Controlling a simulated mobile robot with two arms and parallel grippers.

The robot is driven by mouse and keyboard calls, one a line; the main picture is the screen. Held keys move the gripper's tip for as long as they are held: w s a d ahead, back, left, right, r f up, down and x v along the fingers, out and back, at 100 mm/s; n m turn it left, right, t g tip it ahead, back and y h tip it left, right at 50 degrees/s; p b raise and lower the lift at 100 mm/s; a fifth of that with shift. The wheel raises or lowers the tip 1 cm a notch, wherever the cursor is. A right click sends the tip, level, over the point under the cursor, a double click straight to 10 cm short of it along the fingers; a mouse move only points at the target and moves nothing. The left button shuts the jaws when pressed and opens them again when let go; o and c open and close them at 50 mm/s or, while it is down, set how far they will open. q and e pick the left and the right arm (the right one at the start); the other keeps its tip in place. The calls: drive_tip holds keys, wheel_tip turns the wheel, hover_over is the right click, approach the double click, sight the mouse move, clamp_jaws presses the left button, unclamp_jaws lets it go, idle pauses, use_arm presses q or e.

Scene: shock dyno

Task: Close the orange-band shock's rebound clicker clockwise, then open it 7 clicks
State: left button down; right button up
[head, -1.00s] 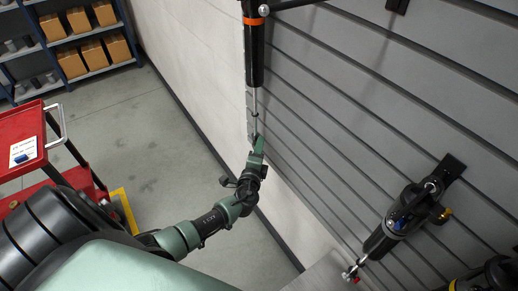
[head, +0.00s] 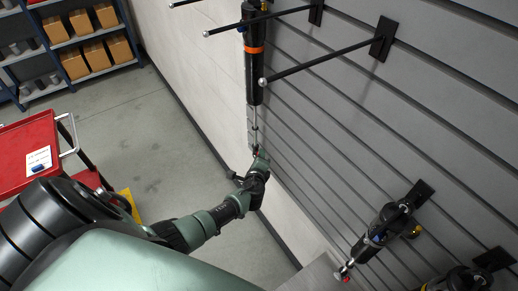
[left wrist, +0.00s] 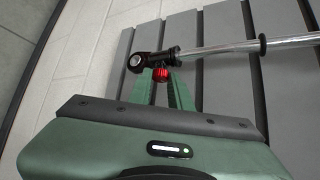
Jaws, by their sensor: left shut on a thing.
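The orange-band shock (head: 254,78) hangs on the grey slatwall at the top middle of the head view, its shaft pointing down. Its lower end shows in the left wrist view as a chrome shaft (left wrist: 220,47) with a dark eyelet (left wrist: 137,62). The red rebound clicker (left wrist: 160,72) is a small knurled knob beside the eyelet. My left gripper (head: 260,158) is at the shock's lower end. In the wrist view its green fingers (left wrist: 161,85) stand on both sides of the red knob and are shut on it. My right gripper is out of view.
Black wall hooks (head: 330,50) stick out near the shock's body. Another shock (head: 378,235) hangs at lower right, with part of a third (head: 465,280) at the corner. A red cart (head: 28,155) and shelves with cardboard boxes (head: 85,40) stand left. Open floor lies between.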

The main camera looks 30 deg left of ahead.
use_arm(q)
drive_tip(key=shift+w+d+r+m+g+p, duration=0.1)
drive_tip(key=shift+m+g+p, duration=0.6)
drive_tip(key=shift+p, duration=0.65)
drive_tip(key=shift+w+d+r+m+g+p, duration=0.1)
drive_tip(key=shift+m+g+p, duration=0.3)
drive_tip(key=shift+g+p, duration=0.75)
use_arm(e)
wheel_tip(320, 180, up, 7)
use_arm(q)
drive_tip(key=shift+a+y, duration=0.1)
drive_tip(key=shift+y, duration=0.2)
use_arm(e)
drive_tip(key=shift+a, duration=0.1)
use_arm(q)
drive_tip(key=c, duration=1.3)
unclamp_jaws()
drive_tip(key=p+v, duration=0.2)
drive_tip(key=v, duration=0.5)
drive_tip(key=shift+s+p, duration=0.35)
drive_tip(key=shift+p, duration=0.05)
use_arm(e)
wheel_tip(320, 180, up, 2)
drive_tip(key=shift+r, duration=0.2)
